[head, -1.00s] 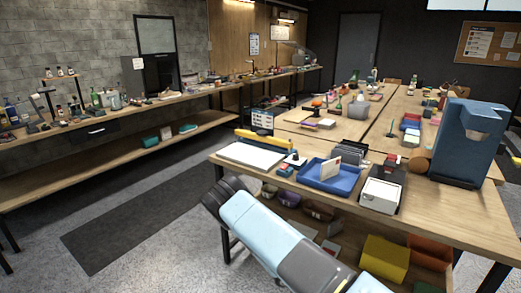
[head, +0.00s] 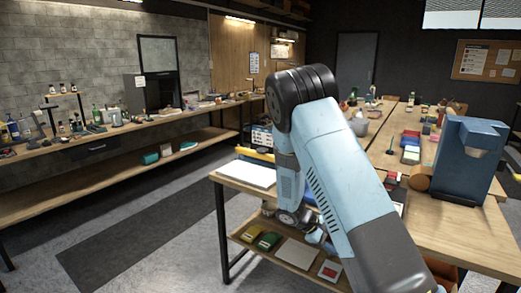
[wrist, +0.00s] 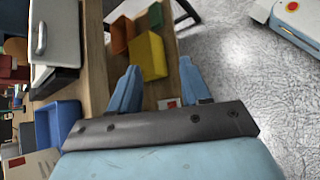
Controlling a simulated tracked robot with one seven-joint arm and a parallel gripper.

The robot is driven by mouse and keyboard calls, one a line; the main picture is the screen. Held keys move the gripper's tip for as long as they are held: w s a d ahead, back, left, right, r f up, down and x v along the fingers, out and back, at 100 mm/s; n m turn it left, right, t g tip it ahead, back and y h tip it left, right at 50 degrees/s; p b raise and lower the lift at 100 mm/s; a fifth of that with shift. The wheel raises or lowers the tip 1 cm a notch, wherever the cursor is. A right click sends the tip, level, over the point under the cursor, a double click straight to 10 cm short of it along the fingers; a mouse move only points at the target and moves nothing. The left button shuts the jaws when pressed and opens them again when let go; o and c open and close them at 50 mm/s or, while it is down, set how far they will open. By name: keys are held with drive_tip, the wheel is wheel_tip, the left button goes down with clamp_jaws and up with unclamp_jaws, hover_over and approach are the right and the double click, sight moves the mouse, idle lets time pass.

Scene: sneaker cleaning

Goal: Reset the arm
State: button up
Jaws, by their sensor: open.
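In the wrist view, my gripper (wrist: 158,68) is open with nothing between its two blue fingers. It points past the table edge, with a yellow bin (wrist: 148,56) just beyond the fingertips. In the head view, my arm rises in front of the worktable, bends at a black joint and folds down again. Its lower end hangs near the table's front edge, where the gripper is too small and partly covered to make out clearly. My arm hides the middle of the tabletop.
The worktable (head: 480,235) carries a blue machine (head: 465,160) at right and a white pad (head: 248,173) at left. A blue tray (wrist: 68,118) lies left of my gripper in the wrist view. Yellow and green items sit on the lower shelf. Floor left of the table is clear.

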drive_tip(key=s+r+m+t+y, duration=0.1)
drive_tip(key=s+r+m+y, duration=0.4)
drive_tip(key=r, duration=0.7)
drive_tip(key=s+r+m+t+y, duration=0.1)
drive_tip(key=s+r+y, duration=0.1)
drive_tip(key=s+r, duration=0.75)
drive_tip(key=s+a+r+m+t+y, duration=0.2)
drive_tip(key=s+r+t, duration=0.3)
drive_tip(key=s+r, duration=0.8)
drive_tip(key=shift+r+m+y, duration=0.3)
drive_tip(key=shift+y, duration=0.3)
drive_tip(key=shift+a, duration=0.1)
